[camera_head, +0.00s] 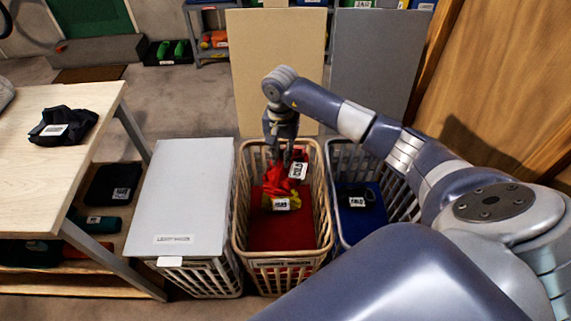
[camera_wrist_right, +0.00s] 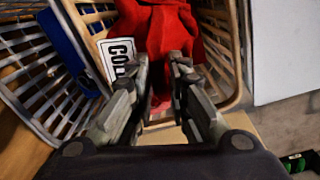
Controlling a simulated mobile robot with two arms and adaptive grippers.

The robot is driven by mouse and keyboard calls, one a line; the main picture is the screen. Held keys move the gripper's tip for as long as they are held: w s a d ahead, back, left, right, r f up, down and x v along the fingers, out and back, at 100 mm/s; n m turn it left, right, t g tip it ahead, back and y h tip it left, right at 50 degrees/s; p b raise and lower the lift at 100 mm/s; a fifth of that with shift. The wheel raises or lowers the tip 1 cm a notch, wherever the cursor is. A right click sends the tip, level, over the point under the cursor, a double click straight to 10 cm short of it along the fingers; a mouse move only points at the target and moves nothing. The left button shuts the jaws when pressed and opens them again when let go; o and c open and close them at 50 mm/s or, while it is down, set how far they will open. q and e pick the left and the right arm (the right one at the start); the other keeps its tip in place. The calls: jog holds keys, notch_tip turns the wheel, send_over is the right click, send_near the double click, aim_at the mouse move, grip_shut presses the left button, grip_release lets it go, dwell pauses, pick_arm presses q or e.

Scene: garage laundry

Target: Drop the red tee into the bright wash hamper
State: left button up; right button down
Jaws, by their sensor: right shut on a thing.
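My right gripper (camera_head: 285,150) is shut on the red tee (camera_head: 280,178), which hangs crumpled from its fingers inside the upper part of the middle hamper (camera_head: 240,215). A white tag hangs from the tee. In the right wrist view, the red tee (camera_wrist_right: 168,25) is between the fingers of the gripper (camera_wrist_right: 180,68), with the hamper's slatted wall (camera_wrist_right: 215,50) around it. This beige hamper has a red bottom, and its tan lid (camera_head: 275,70) stands open. I cannot read its front label. My left gripper is not in view.
A yellow garment (camera_head: 268,201) shows below the tee. Left stands a hamper with a closed pale lid (camera_head: 185,195). Right, an open grey-lidded hamper (camera_head: 340,165) holds a dark garment (camera_head: 352,195). A black garment (camera_head: 85,118) lies on the wooden table (camera_head: 40,165).

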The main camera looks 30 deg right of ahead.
notch_tip(320, 180, down, 4)
jog(key=shift+r+b, duration=0.25)
jog(key=shift+b, duration=0.55)
jog(key=shift+f+b, duration=0.3)
jog(key=shift+f, duration=0.4)
jog(key=c, duration=1.4)
grip_release()
jog(key=shift+c, duration=0.2)
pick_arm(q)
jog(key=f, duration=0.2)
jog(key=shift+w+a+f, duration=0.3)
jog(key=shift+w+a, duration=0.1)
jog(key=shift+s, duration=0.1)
pick_arm(e)
notch_tip(320, 180, up, 12)
jog(key=shift+r, duration=0.1)
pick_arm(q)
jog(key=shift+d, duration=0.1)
